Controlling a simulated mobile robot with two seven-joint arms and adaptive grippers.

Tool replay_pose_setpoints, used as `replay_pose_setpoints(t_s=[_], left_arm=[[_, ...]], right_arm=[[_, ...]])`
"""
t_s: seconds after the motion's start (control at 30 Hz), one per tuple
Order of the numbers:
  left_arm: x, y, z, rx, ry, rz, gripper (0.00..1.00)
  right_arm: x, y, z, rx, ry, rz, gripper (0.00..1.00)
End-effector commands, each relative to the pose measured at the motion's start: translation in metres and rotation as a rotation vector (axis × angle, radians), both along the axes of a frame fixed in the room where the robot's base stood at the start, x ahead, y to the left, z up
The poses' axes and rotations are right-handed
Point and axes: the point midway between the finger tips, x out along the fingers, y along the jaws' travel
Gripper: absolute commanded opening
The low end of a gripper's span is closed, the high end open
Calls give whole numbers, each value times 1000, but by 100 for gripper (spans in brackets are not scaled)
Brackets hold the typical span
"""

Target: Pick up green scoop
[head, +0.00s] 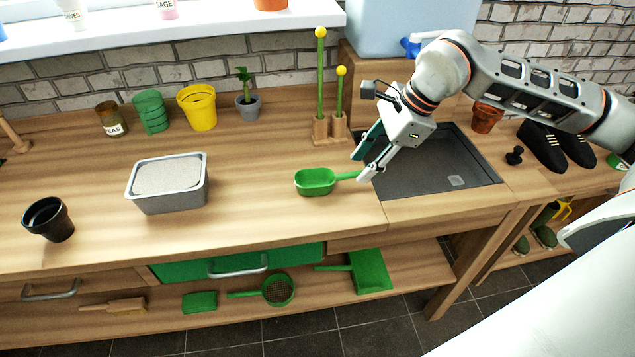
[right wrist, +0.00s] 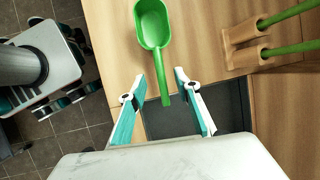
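The green scoop (head: 315,181) lies on the wooden worktop, left of the sink, with its handle pointing right toward my right gripper. In the right wrist view the scoop (right wrist: 153,24) has its bowl at the top and its handle running down between the fingertips. My right gripper (head: 362,168) is open at the handle's end, with a finger on each side of the handle and gaps between. Whether the fingers are level with the handle is hard to tell. My left gripper is not in view.
A sink (head: 440,170) lies under my right arm. A wooden holder with green rods (head: 321,127) stands behind the scoop. A grey tub (head: 168,204) and a black pot (head: 50,221) stand to the left. The worktop around the scoop's bowl is clear.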

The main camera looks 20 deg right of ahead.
Motion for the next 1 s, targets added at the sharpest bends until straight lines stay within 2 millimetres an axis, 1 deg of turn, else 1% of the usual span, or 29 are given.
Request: replay_pose_setpoints(t_s=[0.03,0.1,0.2,0.3,0.5,0.53,0.63,0.67,1.0], left_arm=[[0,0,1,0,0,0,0],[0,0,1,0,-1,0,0],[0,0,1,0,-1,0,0],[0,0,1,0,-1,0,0],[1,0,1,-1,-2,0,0],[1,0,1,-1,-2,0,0],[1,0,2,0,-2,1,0],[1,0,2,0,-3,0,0],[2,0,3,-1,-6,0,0]], right_arm=[[2,0,-9,0,4,-1,32],[4,2,-18,1,3,0,32],[7,6,-28,1,2,2,32],[9,8,-32,0,1,0,32],[9,8,-33,0,0,-1,32],[9,8,-33,0,0,-1,30],[9,8,-33,1,0,-1,4],[9,8,-33,1,0,-1,0],[9,8,-32,1,0,0,0]])
